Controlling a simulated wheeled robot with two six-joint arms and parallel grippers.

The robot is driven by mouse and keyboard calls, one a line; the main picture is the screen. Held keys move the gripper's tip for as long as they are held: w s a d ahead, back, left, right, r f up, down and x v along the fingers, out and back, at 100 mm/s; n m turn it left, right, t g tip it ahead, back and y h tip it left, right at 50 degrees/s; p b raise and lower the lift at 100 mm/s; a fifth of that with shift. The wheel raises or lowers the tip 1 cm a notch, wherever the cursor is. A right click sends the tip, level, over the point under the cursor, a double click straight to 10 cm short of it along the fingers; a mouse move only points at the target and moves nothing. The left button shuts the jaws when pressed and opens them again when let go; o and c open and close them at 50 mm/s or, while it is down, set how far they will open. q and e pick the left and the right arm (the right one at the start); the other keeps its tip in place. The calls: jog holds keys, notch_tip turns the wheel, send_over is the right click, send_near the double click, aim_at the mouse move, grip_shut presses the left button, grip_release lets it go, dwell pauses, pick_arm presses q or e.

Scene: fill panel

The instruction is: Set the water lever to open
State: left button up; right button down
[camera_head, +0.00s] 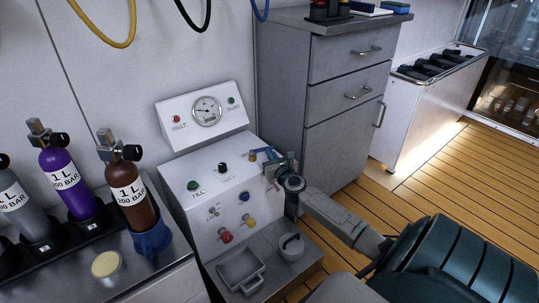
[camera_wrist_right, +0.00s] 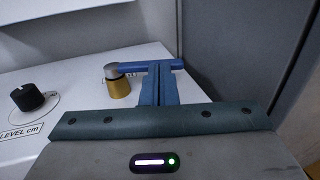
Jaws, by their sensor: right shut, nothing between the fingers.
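The water lever has a blue handle (camera_wrist_right: 135,67) on a brass valve body (camera_wrist_right: 118,86). It stands on the white sloping top of the fill panel, at its right end, and also shows as a blue bar in the head view (camera_head: 270,151). In the wrist view the handle points right from the valve. My right gripper (camera_head: 273,168) is shut and empty at the lever. In the wrist view its fingertips (camera_wrist_right: 158,68) overlap the handle's right part; I cannot tell whether they touch it. My left gripper is not in view.
The fill panel (camera_head: 205,168) carries a gauge (camera_head: 206,111), knobs and coloured fittings. A black knob (camera_wrist_right: 28,97) sits left of the lever. A grey drawer cabinet (camera_head: 330,100) stands close behind and right. Gas bottles (camera_head: 125,190) stand at the left.

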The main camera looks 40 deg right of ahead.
jog(key=shift+w+d, duration=0.6)
jog(key=shift+d, duration=0.1)
jog(key=shift+r, duration=0.1)
dwell(0.4)
